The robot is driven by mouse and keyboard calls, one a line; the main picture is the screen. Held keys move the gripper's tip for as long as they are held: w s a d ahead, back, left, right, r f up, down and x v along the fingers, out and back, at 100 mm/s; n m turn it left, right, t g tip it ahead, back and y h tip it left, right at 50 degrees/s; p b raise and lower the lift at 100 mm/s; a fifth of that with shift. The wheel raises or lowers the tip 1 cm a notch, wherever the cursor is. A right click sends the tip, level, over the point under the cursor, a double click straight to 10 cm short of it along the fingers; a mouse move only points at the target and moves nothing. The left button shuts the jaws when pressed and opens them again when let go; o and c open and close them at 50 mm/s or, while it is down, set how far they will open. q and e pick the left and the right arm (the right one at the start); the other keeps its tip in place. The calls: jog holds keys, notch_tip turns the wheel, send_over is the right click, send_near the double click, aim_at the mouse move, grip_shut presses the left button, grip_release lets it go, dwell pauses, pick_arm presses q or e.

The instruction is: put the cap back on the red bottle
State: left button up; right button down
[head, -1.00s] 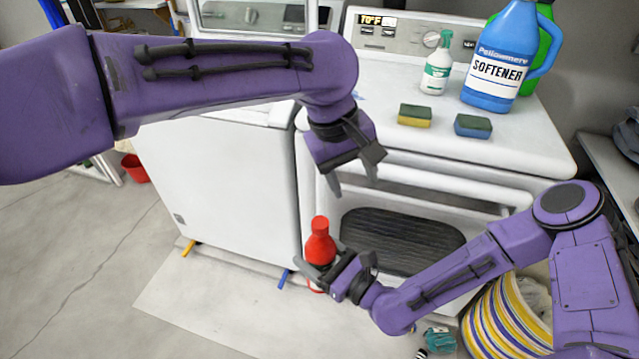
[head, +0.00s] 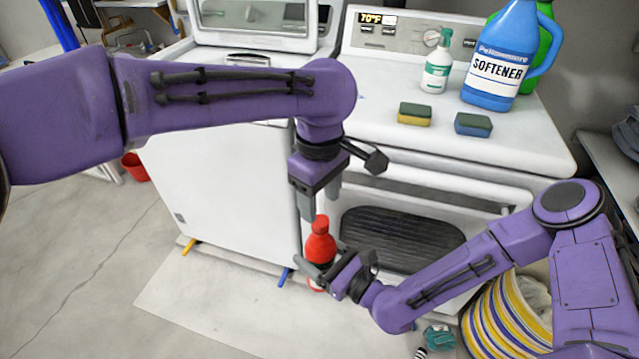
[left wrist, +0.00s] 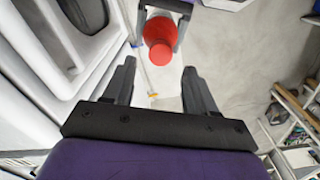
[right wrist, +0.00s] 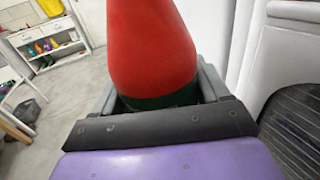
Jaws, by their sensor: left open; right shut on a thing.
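The red bottle (head: 320,248) is held upright in front of the white machines in the head view. A red cap-like top (head: 321,224) sits on its neck; I cannot tell how firmly it is seated. My right gripper (head: 322,264) is shut around the bottle's body, and the right wrist view shows the bottle (right wrist: 150,45) close up between the fingers. My left gripper (head: 319,208) is open and empty, pointing down just above the bottle. In the left wrist view the round red top (left wrist: 160,53) lies beyond and between the open fingertips (left wrist: 160,68), not touched.
A stove (head: 500,185) stands behind the bottle, and a white machine (head: 215,190) is at left. Two sponges (head: 415,114) (head: 473,124), a spray bottle (head: 437,68) and a blue softener jug (head: 497,65) are on the stove top. A striped basket (head: 505,315) is at lower right.

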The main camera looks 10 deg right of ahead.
aim_at(321, 220)
pick_arm(q)
notch_tip(321, 220, down, 5)
jog(key=shift+r, duration=0.1)
jog(key=shift+c, duration=0.4)
grip_shut()
